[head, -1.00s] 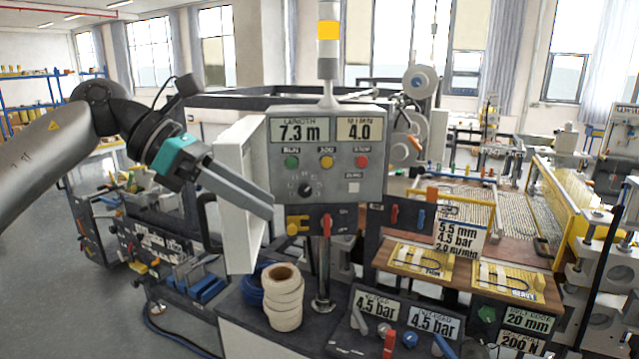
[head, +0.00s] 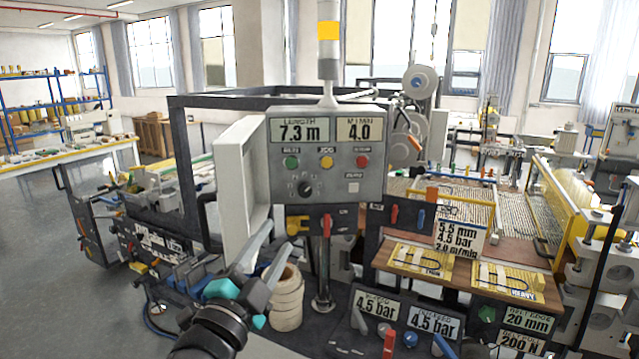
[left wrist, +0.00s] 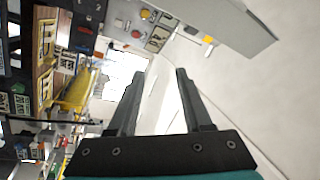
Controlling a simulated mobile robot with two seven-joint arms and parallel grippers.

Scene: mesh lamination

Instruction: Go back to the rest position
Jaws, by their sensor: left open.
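My left gripper (head: 279,236) is low in the head view, in front of the white open door (head: 240,190) of the grey control box (head: 340,190). Its two fingers point up and away from me. In the left wrist view the fingers (left wrist: 160,73) stand apart with nothing between them, so it is open and empty. The control box shows beyond the fingers in that view, turned on its side. My right gripper is not in view.
A pale roll (head: 287,305) stands on the bench right beside my left gripper, partly hidden. A metal post (head: 322,270) rises under the control box. Sample boards (head: 420,262) lie to the right. Open floor (head: 60,270) is at the left.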

